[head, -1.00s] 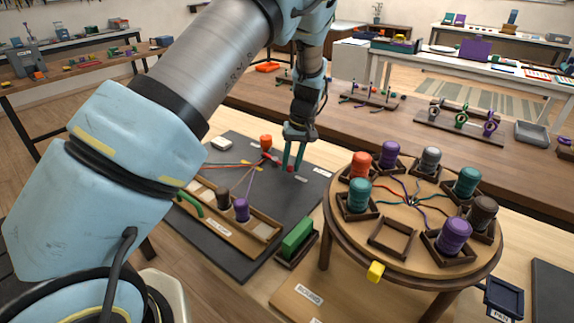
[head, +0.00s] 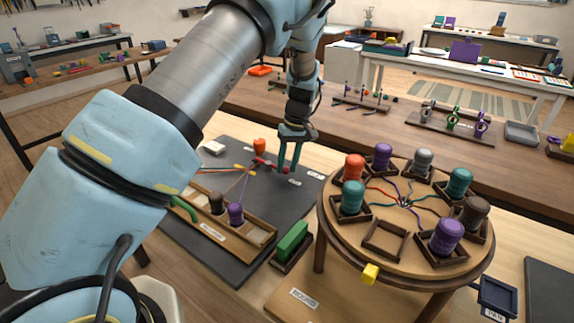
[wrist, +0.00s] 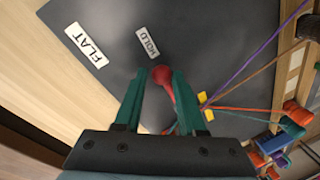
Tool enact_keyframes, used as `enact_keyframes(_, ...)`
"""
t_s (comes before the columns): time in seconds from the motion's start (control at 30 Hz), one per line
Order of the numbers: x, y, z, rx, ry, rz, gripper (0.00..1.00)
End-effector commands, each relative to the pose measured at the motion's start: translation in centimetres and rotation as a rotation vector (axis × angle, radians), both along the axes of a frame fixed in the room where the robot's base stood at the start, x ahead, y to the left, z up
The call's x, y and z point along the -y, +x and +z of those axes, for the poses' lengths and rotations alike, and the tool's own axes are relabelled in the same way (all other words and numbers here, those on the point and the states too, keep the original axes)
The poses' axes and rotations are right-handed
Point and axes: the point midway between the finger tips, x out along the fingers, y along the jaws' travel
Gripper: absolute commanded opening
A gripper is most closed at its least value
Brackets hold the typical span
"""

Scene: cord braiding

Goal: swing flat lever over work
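The lever's red knob (wrist: 161,75) sits between my fingertips in the wrist view, over the dark work board (wrist: 215,30). A red stem runs from it behind my right finger. My gripper (wrist: 161,82) appears shut on the knob, whose sides meet or nearly meet both fingers. In the head view my gripper (head: 288,168) points down at the board, and the red knob (head: 286,170) shows small at its tips. White labels FLAT (wrist: 86,45) and HOLD (wrist: 148,42) lie left of and beyond the knob. Coloured cords (wrist: 245,75) meet near a yellow piece right of it.
A round braiding stand (head: 420,258) with several coloured bobbins stands to the right. A wooden tray (head: 262,237) with brown and purple bobbins lies on the board's near side. A green block (head: 292,241) stands between tray and stand. An orange bobbin (head: 259,146) is left of my gripper.

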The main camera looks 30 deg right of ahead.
Motion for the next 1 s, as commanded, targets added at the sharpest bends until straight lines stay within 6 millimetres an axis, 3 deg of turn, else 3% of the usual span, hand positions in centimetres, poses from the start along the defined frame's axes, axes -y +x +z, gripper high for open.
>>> enact_keyframes(0.17,0.0,0.0,0.0,-0.001,0.001,-0.001,0.60)
enact_keyframes(0.53,0.1,0.0,0.7,0.000,0.001,-0.001,0.60)
enact_keyframes(1.0,1.7,-0.1,8.8,0.001,0.000,-0.001,0.60)
